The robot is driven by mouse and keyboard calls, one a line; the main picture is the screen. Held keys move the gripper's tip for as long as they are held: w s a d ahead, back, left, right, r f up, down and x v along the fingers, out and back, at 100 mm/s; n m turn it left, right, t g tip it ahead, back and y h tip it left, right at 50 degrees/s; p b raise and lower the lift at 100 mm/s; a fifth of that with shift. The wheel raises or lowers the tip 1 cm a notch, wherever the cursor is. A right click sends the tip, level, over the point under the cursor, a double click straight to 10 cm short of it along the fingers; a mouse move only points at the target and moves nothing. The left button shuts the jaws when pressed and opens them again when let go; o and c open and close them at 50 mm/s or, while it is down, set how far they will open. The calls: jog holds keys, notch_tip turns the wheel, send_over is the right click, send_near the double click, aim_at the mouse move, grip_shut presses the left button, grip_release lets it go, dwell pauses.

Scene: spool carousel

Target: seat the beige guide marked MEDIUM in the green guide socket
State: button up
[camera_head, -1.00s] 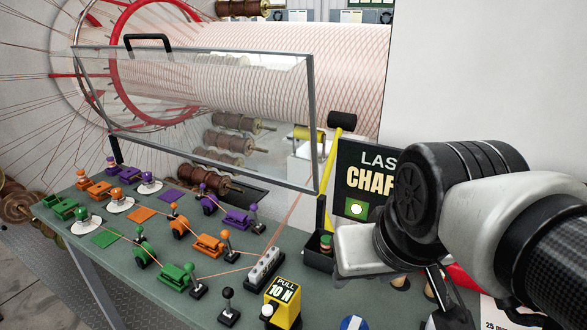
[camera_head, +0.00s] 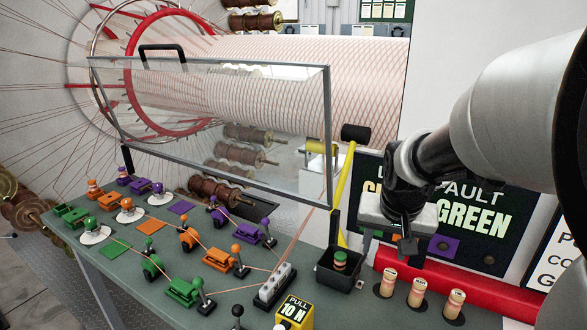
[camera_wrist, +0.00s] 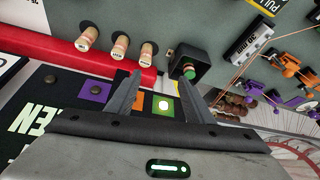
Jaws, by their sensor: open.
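Three beige guides (camera_head: 417,293) stand upright in a row at the right of the bench; they also show in the wrist view (camera_wrist: 117,47). Their markings are too small to read, so I cannot tell which is MEDIUM. The green row has a green pad (camera_head: 115,249), a green wheel (camera_head: 150,266) and a green block (camera_head: 183,291); I cannot make out which part is the guide socket. My gripper (camera_wrist: 161,84) is open and empty, in front of the sign, beyond the guides and apart from them. In the head view its fingers (camera_head: 404,238) are partly hard to see.
A red bar (camera_head: 470,283) runs behind the guides. A clear guard (camera_head: 230,125) and a yellow post (camera_head: 343,195) rise behind the bench. A yellow PULL block (camera_head: 294,313) is at the front.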

jog(key=d, duration=0.3)
jog(key=b, duration=0.2)
send_near(391, 273)
jog(key=x, duration=0.5)
jog(key=shift+a, duration=0.4)
jog(key=shift+d+b+x, duration=0.15)
jog(key=shift+b+x, duration=0.15)
jog(key=shift+x, duration=1.2)
jog(key=shift+d+b+x, duration=0.2)
jog(key=shift+b+x, duration=0.05)
jog(key=shift+x, duration=1.3)
jog(key=shift+s, duration=0.1)
jog(key=shift+r, duration=0.1)
jog(key=c, duration=1.2)
